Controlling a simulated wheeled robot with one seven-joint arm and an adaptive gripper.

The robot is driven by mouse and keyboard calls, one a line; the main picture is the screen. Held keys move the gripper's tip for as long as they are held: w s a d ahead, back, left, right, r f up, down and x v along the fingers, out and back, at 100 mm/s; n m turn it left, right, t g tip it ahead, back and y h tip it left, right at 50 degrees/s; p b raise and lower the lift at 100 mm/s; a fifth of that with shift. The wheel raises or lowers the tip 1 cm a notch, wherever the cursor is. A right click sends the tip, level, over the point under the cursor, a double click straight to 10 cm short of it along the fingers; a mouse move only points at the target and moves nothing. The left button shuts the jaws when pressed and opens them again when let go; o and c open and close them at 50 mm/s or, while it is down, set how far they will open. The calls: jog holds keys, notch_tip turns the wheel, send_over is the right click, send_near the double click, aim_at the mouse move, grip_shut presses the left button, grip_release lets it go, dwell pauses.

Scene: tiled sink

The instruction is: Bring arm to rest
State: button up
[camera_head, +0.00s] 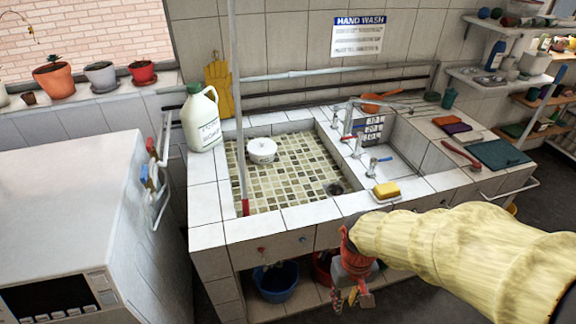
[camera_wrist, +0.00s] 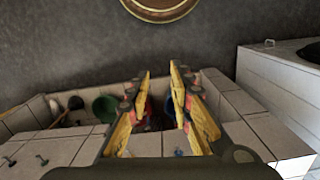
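My arm comes in from the lower right of the head view in a pale yellow sleeve (camera_head: 465,250). My gripper (camera_head: 354,297) hangs at its end, pointing down in front of the tiled sink unit (camera_head: 290,245). In the wrist view the two yellow-edged fingers of my gripper (camera_wrist: 160,78) stand apart with a gap between them. Nothing is seen held between them.
A blue tub (camera_head: 276,282) and a red tub (camera_head: 324,268) sit on the shelf under the sink, close by my gripper. A yellow sponge (camera_head: 386,190) lies on the counter edge above. A white machine (camera_head: 85,235) stands at left.

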jog(key=s+d+r+m+t, duration=0.1)
jog(key=s+d+r+t, duration=0.1)
jog(key=r, duration=0.8)
jog(key=s+d+r+m+t, duration=0.1)
jog(key=s+d+r+t, duration=0.1)
jog(key=r, duration=0.8)
jog(key=shift+s+d+r+t, duration=0.35)
jog(key=shift+s+t, duration=0.3)
jog(key=shift+t, duration=0.45)
